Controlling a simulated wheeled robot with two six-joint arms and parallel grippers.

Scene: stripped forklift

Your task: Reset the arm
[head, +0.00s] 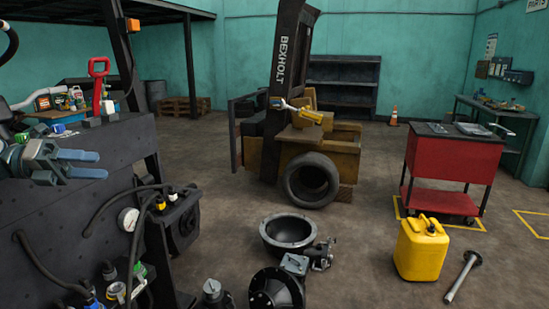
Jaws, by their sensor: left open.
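My left gripper (99,165) is at the left of the head view, with its two blue-grey fingers pointing right. The fingers are a little apart, and I see nothing between them. It is in front of the upper part of a dark machine panel (70,215). My right gripper and right arm are not in view.
The dark panel carries hoses and a gauge (128,219). A stripped forklift (318,150) stands mid-room. A black bowl-shaped housing (288,233), yellow jerrycan (421,249) and metal shaft (461,278) are on the floor.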

